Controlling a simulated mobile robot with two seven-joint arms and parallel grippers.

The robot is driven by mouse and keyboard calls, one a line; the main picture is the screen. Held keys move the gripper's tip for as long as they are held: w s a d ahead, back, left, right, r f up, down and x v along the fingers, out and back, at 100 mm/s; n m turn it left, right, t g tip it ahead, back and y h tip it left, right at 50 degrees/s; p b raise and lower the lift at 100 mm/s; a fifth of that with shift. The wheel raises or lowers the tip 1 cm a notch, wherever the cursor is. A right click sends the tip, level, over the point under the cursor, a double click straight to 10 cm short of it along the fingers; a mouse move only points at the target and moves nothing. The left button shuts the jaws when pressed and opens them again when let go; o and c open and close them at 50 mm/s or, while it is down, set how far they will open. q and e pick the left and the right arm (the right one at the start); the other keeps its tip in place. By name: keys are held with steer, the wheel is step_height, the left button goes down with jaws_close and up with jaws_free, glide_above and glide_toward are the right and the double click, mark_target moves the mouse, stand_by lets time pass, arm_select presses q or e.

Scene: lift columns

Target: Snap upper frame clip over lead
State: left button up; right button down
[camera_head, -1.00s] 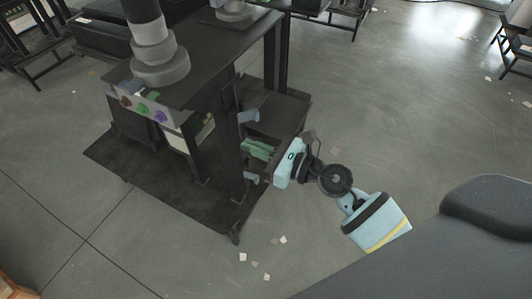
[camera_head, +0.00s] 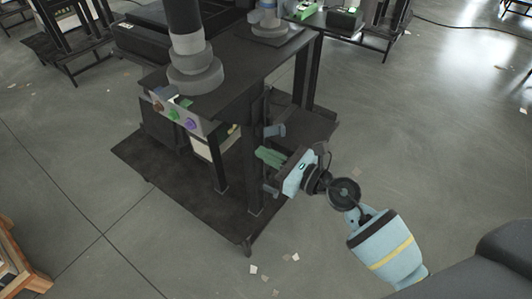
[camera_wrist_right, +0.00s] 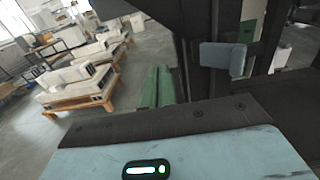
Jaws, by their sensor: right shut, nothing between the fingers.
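The upper frame clip (camera_head: 273,130) is a small blue-grey piece on the side of the dark frame. It shows large at the upper right in the right wrist view (camera_wrist_right: 223,58). A similar lower clip (camera_head: 270,190) sits below it. My right gripper (camera_head: 268,156) has green fingers, shut and empty, between the two clips in the head view. In the right wrist view the fingers (camera_wrist_right: 158,88) are together, left of and below the upper clip, apart from it in the picture. I cannot make out the lead. My left gripper is not in view.
The dark frame post (camera_head: 250,165) stands beside the fingers, under a dark tabletop (camera_head: 235,65). A lower shelf (camera_head: 305,125) lies behind the clips. A box with coloured buttons (camera_head: 178,115) is on the left side. The floor at right is open, with small scraps.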

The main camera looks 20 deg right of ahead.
mark_target(283, 134)
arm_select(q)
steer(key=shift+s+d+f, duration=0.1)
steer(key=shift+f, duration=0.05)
arm_select(e)
steer(key=shift+v, duration=2)
arm_select(q)
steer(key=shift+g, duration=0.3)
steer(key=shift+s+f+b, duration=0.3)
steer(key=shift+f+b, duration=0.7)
steer(key=shift+b, duration=0.1)
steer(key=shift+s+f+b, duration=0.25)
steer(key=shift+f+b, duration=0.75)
steer(key=shift+b, duration=0.1)
arm_select(e)
steer(key=w+d, duration=0.5)
steer(key=d, duration=0.1)
steer(key=shift+d, duration=0.35)
steer(key=shift+w, duration=0.15)
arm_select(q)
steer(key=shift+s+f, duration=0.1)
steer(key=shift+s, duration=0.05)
arm_select(e)
steer(key=shift+w+a, duration=0.2)
steer(key=shift+w, duration=0.05)
steer(key=shift+w+a, duration=0.45)
steer(key=shift+w, duration=0.1)
steer(key=shift+s, duration=0.1)
